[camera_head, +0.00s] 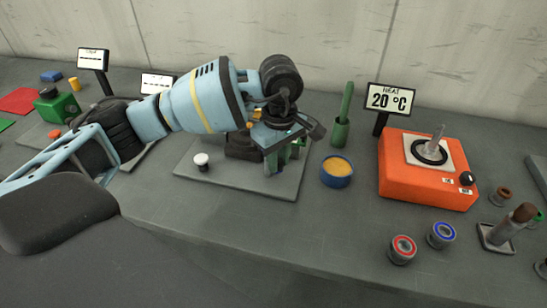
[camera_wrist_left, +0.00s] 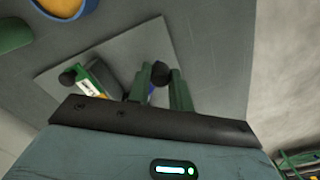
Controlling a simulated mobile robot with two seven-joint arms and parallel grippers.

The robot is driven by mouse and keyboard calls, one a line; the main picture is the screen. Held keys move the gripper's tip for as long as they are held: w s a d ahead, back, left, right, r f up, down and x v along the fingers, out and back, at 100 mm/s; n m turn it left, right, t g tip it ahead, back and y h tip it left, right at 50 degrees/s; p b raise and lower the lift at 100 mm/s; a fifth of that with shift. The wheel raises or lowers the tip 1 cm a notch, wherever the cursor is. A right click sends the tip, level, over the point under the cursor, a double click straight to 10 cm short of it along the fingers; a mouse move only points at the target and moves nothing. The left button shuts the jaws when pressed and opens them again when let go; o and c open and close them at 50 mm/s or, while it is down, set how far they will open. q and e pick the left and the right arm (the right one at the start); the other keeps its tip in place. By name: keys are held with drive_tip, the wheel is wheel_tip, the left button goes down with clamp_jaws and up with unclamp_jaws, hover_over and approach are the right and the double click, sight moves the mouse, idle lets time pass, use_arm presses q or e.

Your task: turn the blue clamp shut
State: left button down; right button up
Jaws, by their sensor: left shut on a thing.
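My left gripper (camera_head: 285,150) comes in from the left and points down over a grey plate (camera_head: 225,183). In the left wrist view its two green fingers (camera_wrist_left: 160,90) close around something small. A dark round knob (camera_wrist_left: 160,70) shows at the fingers, and a small bit of blue, probably the blue clamp (camera_wrist_left: 151,89), shows between them. The rest of the clamp is hidden by the gripper and wrist in both views. I cannot tell how far the clamp is turned. My right gripper is not in view.
A white-topped knob (camera_head: 201,160) stands on the plate's left part. Right of the plate are a blue bowl with orange contents (camera_head: 337,171), a green holder (camera_head: 340,132) and an orange heater (camera_head: 425,172). Red and blue ringed cups (camera_head: 402,249) stand at front right. The front middle is clear.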

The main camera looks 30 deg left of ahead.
use_arm(q)
drive_tip(key=shift+w+d+r+n, duration=0.1)
drive_tip(key=shift+w+n, duration=0.1)
drive_tip(key=shift+n, duration=0.3)
drive_tip(key=c, duration=1.3)
unclamp_jaws()
drive_tip(key=shift+o, duration=0.2)
wheel_tip(320, 180, up, 8)
drive_tip(key=shift+f, duration=0.15)
